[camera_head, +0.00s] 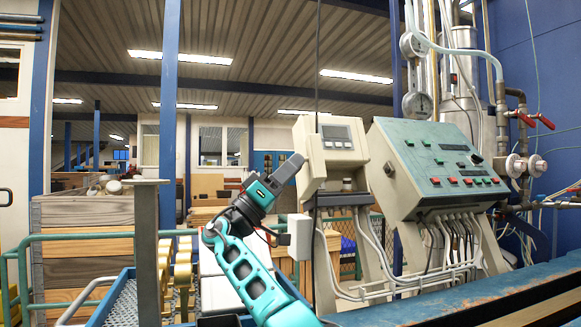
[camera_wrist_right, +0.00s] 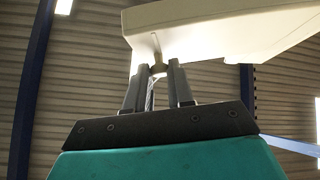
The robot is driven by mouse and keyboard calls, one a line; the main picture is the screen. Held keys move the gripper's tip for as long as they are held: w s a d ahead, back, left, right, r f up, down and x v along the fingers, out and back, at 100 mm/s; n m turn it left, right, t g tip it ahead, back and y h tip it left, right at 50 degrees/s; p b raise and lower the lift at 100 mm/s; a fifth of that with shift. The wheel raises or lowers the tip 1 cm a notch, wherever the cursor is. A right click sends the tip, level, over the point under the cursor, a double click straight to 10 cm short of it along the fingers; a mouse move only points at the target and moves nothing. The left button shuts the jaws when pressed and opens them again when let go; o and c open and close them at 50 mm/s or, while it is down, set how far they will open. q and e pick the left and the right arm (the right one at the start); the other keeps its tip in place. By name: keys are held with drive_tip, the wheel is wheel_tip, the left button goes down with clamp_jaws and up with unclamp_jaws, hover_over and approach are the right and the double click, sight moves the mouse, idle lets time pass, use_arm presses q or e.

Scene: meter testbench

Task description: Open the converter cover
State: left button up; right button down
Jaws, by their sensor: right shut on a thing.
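The converter is a beige box (camera_head: 341,172) with a small display, on a stand right of centre in the head view. My right gripper (camera_head: 297,160) reaches up to its left edge. In the right wrist view the pale converter cover (camera_wrist_right: 225,28) is overhead, with a small tab (camera_wrist_right: 157,50) on its underside. My right gripper's fingers (camera_wrist_right: 158,75) are shut on the end of that tab. How far the cover stands open cannot be told from the head view. My left gripper is not in view.
A control console (camera_head: 440,160) with red and green buttons stands right of the converter, with cables below. A blue worktop (camera_head: 450,300) runs along the lower right. Pipes and gauges rise behind. A white box (camera_head: 300,237) sits below my gripper.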

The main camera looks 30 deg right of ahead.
drive_tip(key=c, duration=1)
unclamp_jaws()
drive_tip(key=v, duration=1.3)
drive_tip(key=shift+d+b, duration=0.1)
drive_tip(key=shift+b, duration=0.25)
